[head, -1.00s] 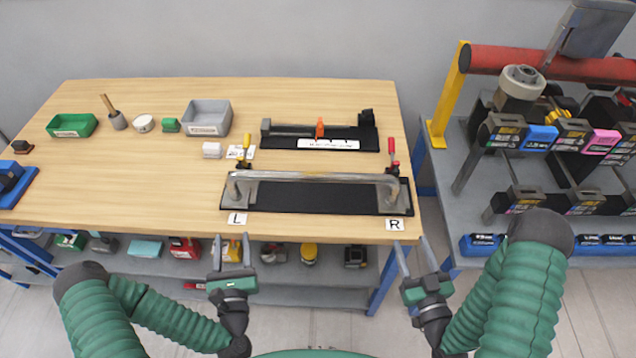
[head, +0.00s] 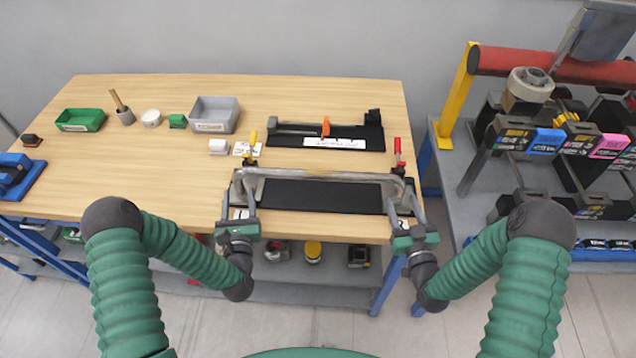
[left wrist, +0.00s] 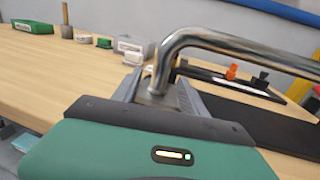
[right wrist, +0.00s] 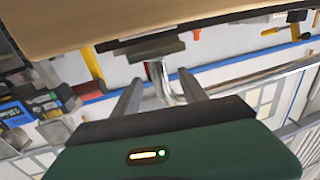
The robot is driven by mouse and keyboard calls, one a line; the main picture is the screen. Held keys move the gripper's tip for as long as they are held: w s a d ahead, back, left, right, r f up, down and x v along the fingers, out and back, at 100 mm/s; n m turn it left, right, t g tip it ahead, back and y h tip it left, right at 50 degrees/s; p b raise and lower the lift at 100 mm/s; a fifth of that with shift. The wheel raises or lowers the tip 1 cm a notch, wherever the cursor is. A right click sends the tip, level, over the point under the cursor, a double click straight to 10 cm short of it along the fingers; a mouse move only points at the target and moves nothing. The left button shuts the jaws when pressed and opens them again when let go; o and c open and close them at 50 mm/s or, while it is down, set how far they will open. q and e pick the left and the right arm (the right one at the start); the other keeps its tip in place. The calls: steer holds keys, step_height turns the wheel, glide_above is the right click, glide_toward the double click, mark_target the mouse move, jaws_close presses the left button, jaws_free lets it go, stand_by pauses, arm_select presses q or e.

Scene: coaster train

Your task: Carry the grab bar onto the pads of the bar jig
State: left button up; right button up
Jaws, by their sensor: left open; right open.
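The silver grab bar (head: 325,177) runs left to right above a long black board (head: 322,198) at the table's front edge. Red and yellow clamp handles stand behind its ends. My left gripper (head: 238,190) is open at the bar's left end; the left wrist view shows the bent end (left wrist: 165,72) between its fingers. My right gripper (head: 403,202) is open at the right end; the right wrist view shows the bent end (right wrist: 163,85) between its fingers. I cannot tell whether the fingers touch the bar. Which board is the bar jig is unclear.
A second black fixture (head: 350,140) with an orange clamp (head: 326,127) stands behind. A grey bin (head: 214,112) and a green bin (head: 81,119) sit at the back left. A rack with a red roller (head: 560,67) stands right of the table. The left tabletop is mostly clear.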

mark_target(240, 191)
arm_select(q)
steer(key=w, duration=0.4)
steer(key=shift+w+a, duration=0.1)
steer(key=shift+a, duration=0.25)
arm_select(e)
steer(key=w, duration=0.4)
steer(key=shift+a, duration=0.4)
arm_select(q)
jaws_close()
arm_select(e)
jaws_close()
arm_select(q)
steer(key=shift+f, duration=0.1)
